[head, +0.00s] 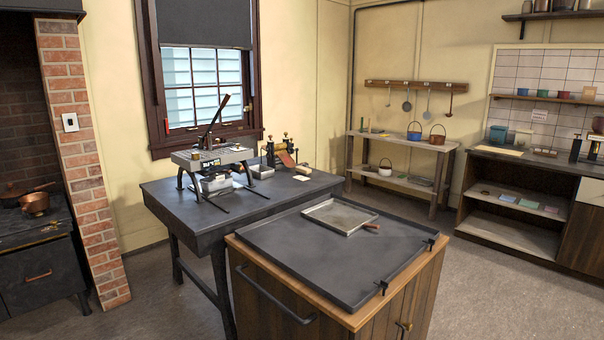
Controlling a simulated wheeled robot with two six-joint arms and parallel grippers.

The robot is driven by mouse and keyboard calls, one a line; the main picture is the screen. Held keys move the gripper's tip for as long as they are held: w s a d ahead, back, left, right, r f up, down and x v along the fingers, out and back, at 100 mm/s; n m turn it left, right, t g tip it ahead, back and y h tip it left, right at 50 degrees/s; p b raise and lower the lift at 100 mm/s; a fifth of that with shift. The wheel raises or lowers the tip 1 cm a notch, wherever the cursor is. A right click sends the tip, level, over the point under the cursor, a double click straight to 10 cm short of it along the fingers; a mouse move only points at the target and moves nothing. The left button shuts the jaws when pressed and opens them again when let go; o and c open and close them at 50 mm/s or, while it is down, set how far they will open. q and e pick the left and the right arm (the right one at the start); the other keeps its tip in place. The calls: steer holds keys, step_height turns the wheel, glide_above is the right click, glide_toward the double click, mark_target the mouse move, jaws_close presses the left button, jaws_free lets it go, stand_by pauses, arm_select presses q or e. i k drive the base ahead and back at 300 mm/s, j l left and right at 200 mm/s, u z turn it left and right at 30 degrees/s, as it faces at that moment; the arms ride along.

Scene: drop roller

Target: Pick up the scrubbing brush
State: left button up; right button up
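I cannot make out the scrubbing brush with certainty. A small brown block-shaped item (303,170) lies at the right end of the dark table (205,215), beside a small roller press (279,152). It is too small to tell whether it is a brush. Neither of my grippers is in view.
A press with a raised lever (212,158) stands on the dark table. In front is a wooden cabinet with a dark top (290,245), bearing a metal tray (339,216) and a wooden-handled tool (371,226). A shelf table (400,140) stands behind. Floor (500,295) at right is clear.

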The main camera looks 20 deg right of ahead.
mark_target(301, 170)
steer(key=i+l+z, duration=0.3)
steer(key=l+z, duration=0.15)
steer(key=l, duration=0.15)
steer(key=i+l+z, duration=0.4)
steer(key=l, duration=0.15)
steer(key=i+l+z, duration=0.7)
steer(key=i+z, duration=0.65)
steer(key=i+u, duration=0.1)
steer(key=i, duration=0.85)
steer(key=i+l+u, duration=0.1)
steer(key=i, duration=0.85)
steer(key=i+j+u, duration=0.2)
steer(key=i+u, duration=0.7)
steer(key=i+l+u, duration=0.2)
steer(key=i+u, duration=0.25)
steer(key=i+l+u, duration=0.45)
steer(key=i+j, duration=0.1)
